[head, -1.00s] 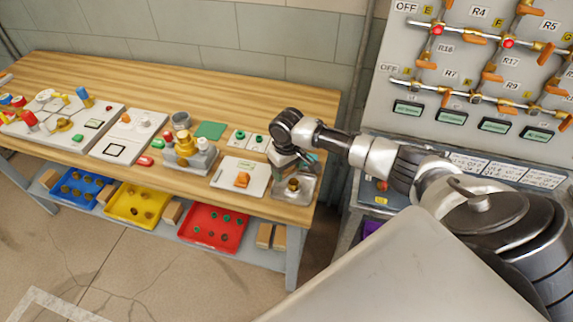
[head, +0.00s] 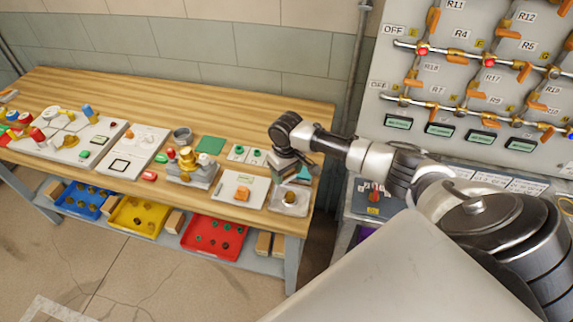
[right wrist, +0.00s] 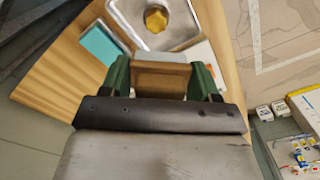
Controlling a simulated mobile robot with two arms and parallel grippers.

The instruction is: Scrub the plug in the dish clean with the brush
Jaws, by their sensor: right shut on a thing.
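The square metal dish (head: 275,205) sits at the right end of the wooden bench. The brass plug (head: 289,196) stands in it. In the right wrist view the dish (right wrist: 136,38) is at the top, with the yellowish plug (right wrist: 156,19) inside. My right gripper (head: 295,163) is over the bench just behind the dish. In the right wrist view its green fingers (right wrist: 160,78) are shut on a brown block with a pale grey strip beyond it, apparently the brush (right wrist: 160,82). The brush appears apart from the plug. My left gripper is not in view.
A teal block (right wrist: 102,45) lies on the bench beside the dish. A white board with an orange piece (head: 241,194) is left of the dish. A valve panel (head: 470,70) rises at the right. Red (head: 215,238) and yellow trays (head: 138,216) sit on the lower shelf.

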